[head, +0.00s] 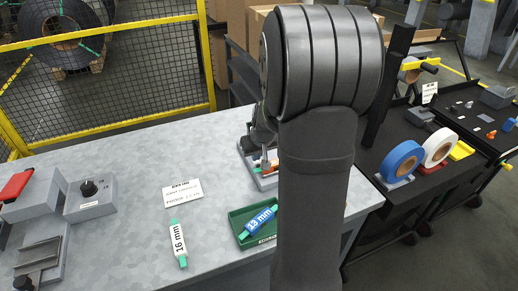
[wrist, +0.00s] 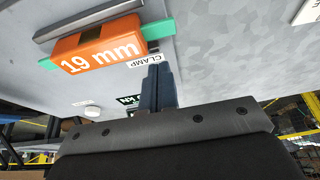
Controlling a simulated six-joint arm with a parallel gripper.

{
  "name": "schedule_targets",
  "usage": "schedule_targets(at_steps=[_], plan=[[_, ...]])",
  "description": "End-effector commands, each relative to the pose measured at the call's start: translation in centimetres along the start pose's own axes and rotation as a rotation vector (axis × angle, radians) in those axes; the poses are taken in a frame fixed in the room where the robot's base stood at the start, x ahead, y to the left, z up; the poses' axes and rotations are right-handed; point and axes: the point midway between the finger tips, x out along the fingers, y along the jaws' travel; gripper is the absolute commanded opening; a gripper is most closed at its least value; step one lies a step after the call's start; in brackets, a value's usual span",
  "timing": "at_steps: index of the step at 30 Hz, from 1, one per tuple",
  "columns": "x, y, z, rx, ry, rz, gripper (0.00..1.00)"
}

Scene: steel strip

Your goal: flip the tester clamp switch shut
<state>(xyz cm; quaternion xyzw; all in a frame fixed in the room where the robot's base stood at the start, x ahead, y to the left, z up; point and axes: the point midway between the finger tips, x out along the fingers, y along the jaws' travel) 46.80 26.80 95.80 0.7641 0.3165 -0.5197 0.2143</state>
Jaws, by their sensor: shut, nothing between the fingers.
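My gripper (wrist: 157,72) is shut and empty, with its fingertips close to the white CLAMP label (wrist: 145,60) on the grey tester in the wrist view. The clamp switch cannot be made out; the fingers cover part of the area by the label. I cannot tell whether they touch anything. An orange 19 mm block (wrist: 97,45) with green ends (wrist: 158,29) lies beside a dark metal bar (wrist: 88,19), left of the fingers. In the head view, my arm hides most of the tester (head: 266,181), and only a bit of the orange block (head: 271,157) shows.
A green tray (head: 243,241) with a blue 13 mm block (head: 261,221) lies in front of the tester. A white 16 mm block (head: 178,242) and a printed card (head: 182,193) lie left. A knob box (head: 90,202) stands farther left. Tape rolls (head: 403,160) sit on the right cart.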

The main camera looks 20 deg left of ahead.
Motion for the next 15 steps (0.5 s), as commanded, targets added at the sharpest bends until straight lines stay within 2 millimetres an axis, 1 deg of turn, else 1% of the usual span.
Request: schedule_targets(at_steps=[1,6,9,15], plan=[[0.2,0.0,-1.1,-0.003,0.004,0.001,0.00],[0.9,0.0,-2.8,-0.002,0.004,0.001,0.00],[1.0,0.0,-3.3,-0.002,0.004,0.001,0.00],[1.0,0.0,-3.4,-0.002,0.003,0.001,0.00]])
